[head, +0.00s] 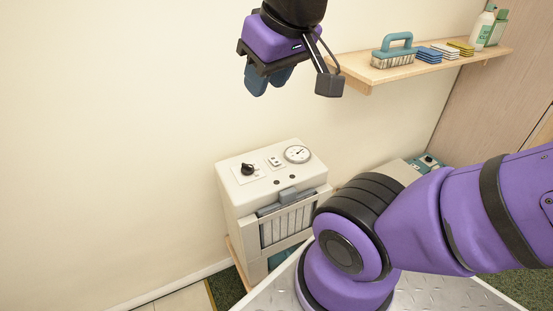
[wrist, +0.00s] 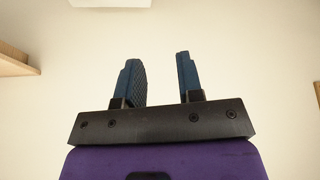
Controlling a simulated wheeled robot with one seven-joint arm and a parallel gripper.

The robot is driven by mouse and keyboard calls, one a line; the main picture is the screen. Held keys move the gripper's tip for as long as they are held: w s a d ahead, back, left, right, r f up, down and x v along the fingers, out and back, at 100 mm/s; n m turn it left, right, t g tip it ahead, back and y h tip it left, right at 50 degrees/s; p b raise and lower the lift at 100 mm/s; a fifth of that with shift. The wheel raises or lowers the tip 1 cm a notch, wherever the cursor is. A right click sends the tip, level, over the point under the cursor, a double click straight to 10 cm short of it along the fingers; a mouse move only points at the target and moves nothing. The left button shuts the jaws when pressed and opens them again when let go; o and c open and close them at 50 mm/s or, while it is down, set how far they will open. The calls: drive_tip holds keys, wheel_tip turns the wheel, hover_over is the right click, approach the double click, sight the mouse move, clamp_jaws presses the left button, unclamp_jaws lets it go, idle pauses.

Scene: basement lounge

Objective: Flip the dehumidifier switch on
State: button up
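The dehumidifier (head: 240,209) is a cream box against the wall, with a slatted grille (head: 288,224) on its front. Its top panel carries a black knob (head: 247,169), a small pale switch plate (head: 274,161) and a round dial gauge (head: 297,154). The switch's position is too small to tell. My gripper (head: 268,83) is up in the air above the dehumidifier, well apart from it. In the wrist view its two blue fingers (wrist: 159,62) stand apart with nothing between them, so it is open and empty.
A wooden wall shelf (head: 425,66) at the upper right holds a teal-handled brush (head: 393,52), several sponges (head: 445,51) and bottles (head: 482,26). My arm crosses the lower right. The wall left of the dehumidifier is bare, and the space between gripper and panel is clear.

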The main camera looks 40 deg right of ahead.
drive_tip(key=shift+w+d+f+n, duration=0.1)
drive_tip(key=shift+w+d+n, duration=0.15)
drive_tip(key=shift+w, duration=0.3)
drive_tip(key=shift+w+d+f+n, duration=0.1)
drive_tip(key=shift+w+d+n, duration=0.1)
drive_tip(key=shift+w, duration=0.35)
clamp_jaws()
drive_tip(key=w+d+f+n+g+h, duration=0.1)
drive_tip(key=w+d+f+n+g, duration=0.2)
drive_tip(key=w, duration=0.4)
drive_tip(key=w+d+f+n+g, duration=0.1)
drive_tip(key=w+d+f+n, duration=0.25)
drive_tip(key=w+d, duration=0.3)
drive_tip(key=w+d+f+n+g, duration=0.1)
drive_tip(key=w+d+f+n, duration=0.1)
drive_tip(key=d+f, duration=0.2)
drive_tip(key=w+d+f+n+y, duration=0.1)
drive_tip(key=w+d+f+n, duration=0.1)
drive_tip(key=f, duration=0.8)
drive_tip(key=w+d+f+n+g, duration=0.1)
drive_tip(key=w+d+f+n, duration=0.2)
drive_tip(key=d+f, duration=0.4)
drive_tip(key=shift+w+g, duration=0.3)
drive_tip(key=shift+w, duration=0.15)
